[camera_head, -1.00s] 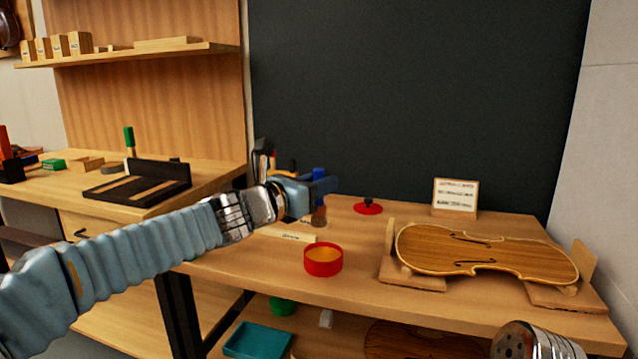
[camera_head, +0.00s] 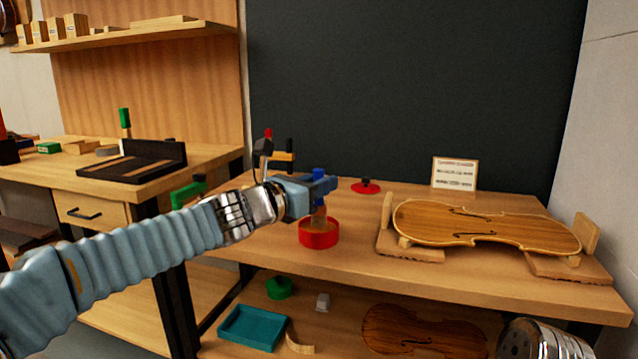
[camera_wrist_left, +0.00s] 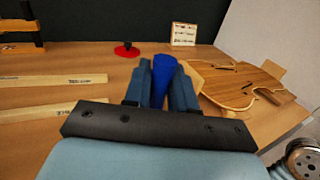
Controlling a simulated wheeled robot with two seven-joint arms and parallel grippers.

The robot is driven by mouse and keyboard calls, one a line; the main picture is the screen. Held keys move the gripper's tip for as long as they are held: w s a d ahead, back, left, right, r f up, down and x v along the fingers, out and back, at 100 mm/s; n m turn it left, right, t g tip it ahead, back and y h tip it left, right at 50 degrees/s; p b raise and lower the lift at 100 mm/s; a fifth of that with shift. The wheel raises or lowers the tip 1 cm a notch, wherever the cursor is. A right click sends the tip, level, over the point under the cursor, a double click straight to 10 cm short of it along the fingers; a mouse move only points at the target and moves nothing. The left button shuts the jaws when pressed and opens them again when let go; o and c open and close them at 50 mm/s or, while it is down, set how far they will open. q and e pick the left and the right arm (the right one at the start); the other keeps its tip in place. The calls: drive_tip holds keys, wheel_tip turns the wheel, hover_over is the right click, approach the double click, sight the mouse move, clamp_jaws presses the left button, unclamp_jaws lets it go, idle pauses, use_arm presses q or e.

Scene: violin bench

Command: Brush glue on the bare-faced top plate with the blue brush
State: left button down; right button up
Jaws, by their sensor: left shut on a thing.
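My left gripper (camera_head: 320,184) is shut on the blue brush (camera_head: 319,176), whose blue handle also shows between the fingers in the left wrist view (camera_wrist_left: 161,78). In the head view the brush points down, its lower part over or in the red glue pot (camera_head: 318,238); I cannot tell whether the tip touches the glue. A violin plate with f-holes (camera_head: 480,226) rests on wooden cradle supports to the right. Another violin plate (camera_head: 420,332) lies on the lower shelf. My right gripper is not in view; only a metallic part of my right arm shows at the bottom right.
A red lid with a black knob (camera_head: 365,187) and a small sign (camera_head: 455,173) stand at the back. A teal tray (camera_head: 252,328) and a green round object (camera_head: 280,287) are on the lower shelf. The bench front between pot and cradle is clear.

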use_arm(q)
drive_tip(key=shift+f+b, duration=0.6)
drive_tip(key=shift+b, duration=0.05)
idle(1.4)
drive_tip(key=shift+f, duration=0.1)
idle(0.5)
drive_tip(key=shift+r, duration=0.25)
wheel_tip(320, 180, up, 7)
drive_tip(key=p, duration=0.6)
drive_tip(key=shift+p, duration=0.35)
drive_tip(key=shift+f, duration=0.1)
